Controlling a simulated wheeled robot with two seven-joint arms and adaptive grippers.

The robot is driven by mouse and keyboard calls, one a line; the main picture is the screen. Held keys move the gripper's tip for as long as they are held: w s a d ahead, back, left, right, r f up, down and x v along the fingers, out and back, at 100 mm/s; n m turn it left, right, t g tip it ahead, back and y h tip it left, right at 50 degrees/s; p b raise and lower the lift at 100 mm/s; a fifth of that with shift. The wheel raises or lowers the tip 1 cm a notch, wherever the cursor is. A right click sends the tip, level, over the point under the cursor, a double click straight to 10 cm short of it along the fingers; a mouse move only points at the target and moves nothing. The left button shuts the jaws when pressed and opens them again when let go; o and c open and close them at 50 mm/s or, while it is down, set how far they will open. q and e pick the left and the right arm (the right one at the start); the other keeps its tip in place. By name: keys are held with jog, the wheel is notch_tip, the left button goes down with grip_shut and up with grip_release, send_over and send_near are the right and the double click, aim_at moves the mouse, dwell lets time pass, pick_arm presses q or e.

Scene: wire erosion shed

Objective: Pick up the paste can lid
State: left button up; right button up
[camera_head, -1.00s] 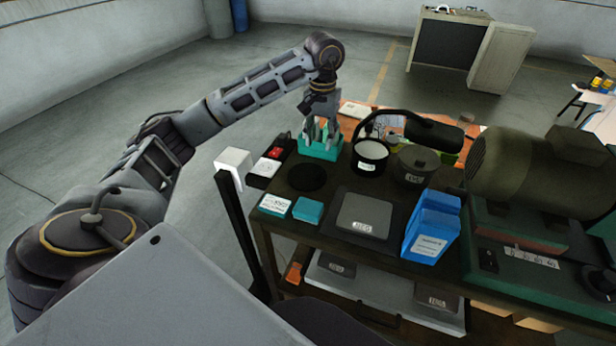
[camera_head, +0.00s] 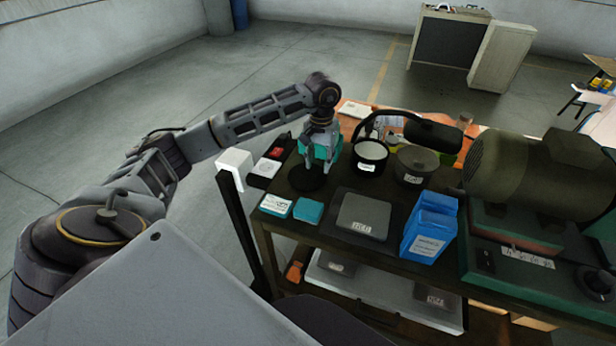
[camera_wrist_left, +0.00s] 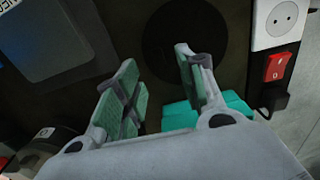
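A flat, dark round disc (camera_head: 304,179), possibly the paste can lid, lies on the dark table top; it also shows in the left wrist view (camera_wrist_left: 186,38). An open can with a pale inside (camera_head: 370,151) and a dark can with a knobbed cover (camera_head: 417,160) stand to its right. My left gripper (camera_head: 316,166) is over the far side of the disc, fingers pointing down. In the left wrist view (camera_wrist_left: 157,60) its fingers are apart with nothing between them, the disc just beyond the tips. Contact with it cannot be told. My right gripper is not in view.
A teal box (camera_wrist_left: 231,103) stands close behind the gripper. A white socket and red switch (camera_wrist_left: 279,66) are beside the disc. A grey scale (camera_head: 364,216), small teal boxes (camera_head: 308,210), blue cartons (camera_head: 428,232) and a lamp (camera_head: 433,134) crowd the table.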

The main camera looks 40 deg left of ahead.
aim_at(319, 175)
pick_arm(q)
jog(key=shift+f, duration=0.2)
jog(key=shift+d+f+p, duration=0.1)
jog(key=shift+f+p, duration=0.65)
jog(key=shift+f, duration=1.65)
jog(key=shift+c, duration=0.5)
grip_shut()
